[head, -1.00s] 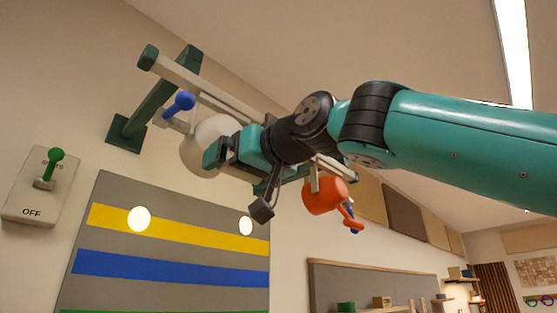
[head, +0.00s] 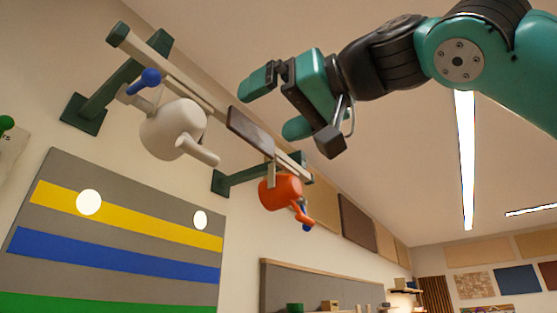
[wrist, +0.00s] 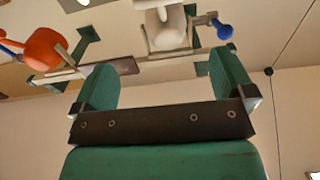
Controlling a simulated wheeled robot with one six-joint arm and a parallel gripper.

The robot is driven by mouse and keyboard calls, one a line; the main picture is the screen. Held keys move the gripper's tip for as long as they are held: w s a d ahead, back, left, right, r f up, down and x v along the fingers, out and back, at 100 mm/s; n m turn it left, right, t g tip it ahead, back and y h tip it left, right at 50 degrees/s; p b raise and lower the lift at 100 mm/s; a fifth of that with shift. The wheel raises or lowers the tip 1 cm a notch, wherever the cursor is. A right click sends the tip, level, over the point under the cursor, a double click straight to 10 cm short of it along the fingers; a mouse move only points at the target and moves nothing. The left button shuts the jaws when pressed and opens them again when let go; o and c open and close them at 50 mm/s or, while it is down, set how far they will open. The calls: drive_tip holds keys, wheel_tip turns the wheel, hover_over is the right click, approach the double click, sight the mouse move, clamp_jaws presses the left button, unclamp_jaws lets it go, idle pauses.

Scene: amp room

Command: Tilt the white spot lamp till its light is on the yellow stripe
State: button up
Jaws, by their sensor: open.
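The white spot lamp (head: 172,130) hangs from a rail at upper left in the head view. A short white handle (head: 198,150) juts from its front, and a blue knob (head: 150,78) sits on its mount. My gripper (head: 272,107) is open and empty, to the right of the lamp and apart from it. In the wrist view the lamp (wrist: 166,30) shows beyond my open fingers. The yellow stripe (head: 140,219) crosses a grey wall board. One light spot (head: 89,202) is on the stripe. Another light spot (head: 200,219) lies on grey at its upper edge. I cannot tell which lamp makes which.
An orange lamp (head: 280,192) hangs farther along the rail (head: 180,78). A dark flat plate (head: 250,131) is on the rail between the lamps. Green brackets (head: 86,114) hold the rail to the wall. Blue (head: 120,254) and green stripes lie lower on the board.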

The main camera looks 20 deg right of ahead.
drive_tip(key=shift+s+d+f, duration=0.15)
drive_tip(key=shift+s+f, duration=0.05)
